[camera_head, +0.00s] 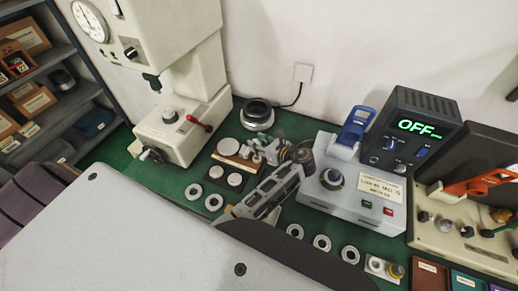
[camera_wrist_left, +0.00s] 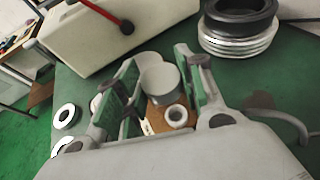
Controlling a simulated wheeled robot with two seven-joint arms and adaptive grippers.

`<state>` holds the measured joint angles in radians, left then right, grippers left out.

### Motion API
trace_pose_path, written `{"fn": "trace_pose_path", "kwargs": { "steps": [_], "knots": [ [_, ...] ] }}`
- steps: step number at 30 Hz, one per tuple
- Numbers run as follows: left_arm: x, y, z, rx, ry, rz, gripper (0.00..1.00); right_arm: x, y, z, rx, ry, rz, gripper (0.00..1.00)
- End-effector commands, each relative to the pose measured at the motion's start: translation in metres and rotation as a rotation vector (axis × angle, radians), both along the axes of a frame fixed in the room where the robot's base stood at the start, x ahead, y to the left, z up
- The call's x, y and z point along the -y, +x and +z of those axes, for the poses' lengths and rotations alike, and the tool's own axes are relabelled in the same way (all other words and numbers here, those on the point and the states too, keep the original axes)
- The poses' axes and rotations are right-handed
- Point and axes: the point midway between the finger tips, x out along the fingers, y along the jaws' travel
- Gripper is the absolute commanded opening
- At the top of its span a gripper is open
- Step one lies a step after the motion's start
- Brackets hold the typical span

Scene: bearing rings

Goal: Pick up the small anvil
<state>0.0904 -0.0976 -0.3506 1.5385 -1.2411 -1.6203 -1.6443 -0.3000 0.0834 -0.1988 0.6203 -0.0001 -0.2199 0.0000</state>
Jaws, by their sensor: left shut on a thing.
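My left gripper (camera_head: 275,160) reaches over the wooden board (camera_head: 236,160) on the green bench. In the left wrist view my left gripper (camera_wrist_left: 160,75) has its two fingers on either side of a short metal cylinder with a pale, flat round top, which I take for the small anvil (camera_wrist_left: 158,77). The gripper is shut on it. Whether its lower end is clear of the board is hidden. A small pale ring-shaped piece (camera_wrist_left: 177,115) shows close to it. Flat discs (camera_head: 229,146) lie on the board. My right gripper is not in view.
A pale press-like machine (camera_head: 185,125) stands at the left. A dark-and-silver ring stack (camera_head: 257,114) is behind the board. Loose bearing rings (camera_head: 322,243) lie along the front.

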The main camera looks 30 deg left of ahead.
Motion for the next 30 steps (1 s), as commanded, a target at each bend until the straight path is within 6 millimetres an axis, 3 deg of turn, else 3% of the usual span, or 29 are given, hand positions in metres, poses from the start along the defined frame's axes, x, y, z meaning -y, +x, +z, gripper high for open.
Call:
{"fn": "trace_pose_path", "kwargs": {
  "steps": [7, 30],
  "knots": [
    [0.000, 0.000, 0.017, 0.002, 0.000, 0.001, 0.04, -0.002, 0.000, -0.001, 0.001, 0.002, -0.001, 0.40],
    [0.001, 0.008, 0.022, 0.003, 0.002, -0.048, 0.04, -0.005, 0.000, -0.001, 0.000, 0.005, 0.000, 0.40]
  ]
}}
